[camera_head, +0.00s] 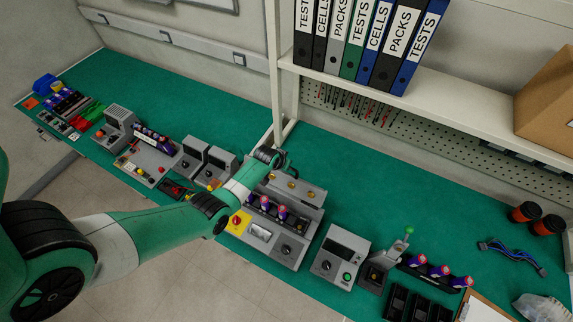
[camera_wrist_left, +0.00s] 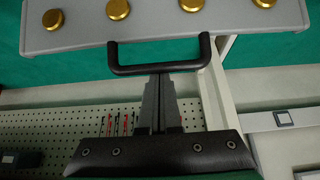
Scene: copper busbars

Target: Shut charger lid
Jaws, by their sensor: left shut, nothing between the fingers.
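The charger (camera_head: 262,233) is a grey box on the green bench with purple cells (camera_head: 282,212) in its slots. Its lid (camera_head: 298,188) stands raised at the back, with round gold contacts on its inner face. In the left wrist view the lid (camera_wrist_left: 170,30) is at the top, with gold contacts and a black bar handle (camera_wrist_left: 160,69). My left gripper (camera_wrist_left: 158,76) is shut and empty, its fingertips right at the middle of the handle bar. I cannot tell if they touch it. In the head view my left arm reaches over the charger's left side. My right gripper is not in view.
A grey device (camera_head: 340,257) and a small lever press (camera_head: 380,268) stand right of the charger, near a black rack of cells (camera_head: 437,271). More grey devices (camera_head: 207,163) stand to the left. A shelf of binders (camera_head: 360,45) is behind. Bench behind the press is clear.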

